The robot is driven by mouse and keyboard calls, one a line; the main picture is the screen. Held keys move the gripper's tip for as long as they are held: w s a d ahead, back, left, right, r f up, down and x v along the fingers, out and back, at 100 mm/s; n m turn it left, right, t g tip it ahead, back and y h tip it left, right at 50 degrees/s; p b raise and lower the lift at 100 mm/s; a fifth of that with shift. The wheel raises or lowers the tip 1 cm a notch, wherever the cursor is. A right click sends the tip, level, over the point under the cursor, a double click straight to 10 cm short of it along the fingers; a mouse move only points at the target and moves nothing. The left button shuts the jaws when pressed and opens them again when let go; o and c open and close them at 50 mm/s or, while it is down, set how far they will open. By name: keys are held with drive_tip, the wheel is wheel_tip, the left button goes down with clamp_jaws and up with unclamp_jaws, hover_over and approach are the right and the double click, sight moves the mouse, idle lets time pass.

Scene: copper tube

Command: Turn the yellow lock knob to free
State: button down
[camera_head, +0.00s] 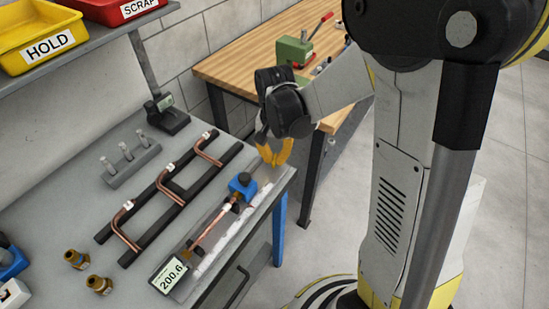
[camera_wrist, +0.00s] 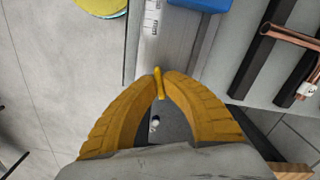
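My gripper (camera_head: 275,152) has yellow fingers and reaches down over the right end of the fixture on the grey bench. In the wrist view the fingertips (camera_wrist: 160,76) come together on both sides of a thin, bright yellow piece, which looks like the lock knob (camera_wrist: 159,85). The fingers appear shut on it. In the head view the knob is hidden by the fingers. A blue block (camera_head: 243,185) sits on the fixture just left of my gripper; its edge also shows in the wrist view (camera_wrist: 200,4). A copper tube (camera_head: 212,226) lies along the fixture.
A digital readout (camera_head: 170,274) shows 200.6. A black rack (camera_head: 133,220) with several bent copper tubes stands behind the fixture. Brass fittings (camera_head: 76,259) lie at the left. A wooden bench (camera_head: 262,52) with a green press (camera_head: 294,50) stands beyond my gripper.

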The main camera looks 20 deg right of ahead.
sight(275, 158)
drive_tip(key=n, duration=1.3)
drive_tip(key=shift+b, duration=0.35)
drive_tip(key=shift+n, duration=0.4)
drive_tip(key=c, duration=1.5)
unclamp_jaws()
drive_tip(key=shift+c, duration=0.2)
wheel_tip(275, 158, up, 12)
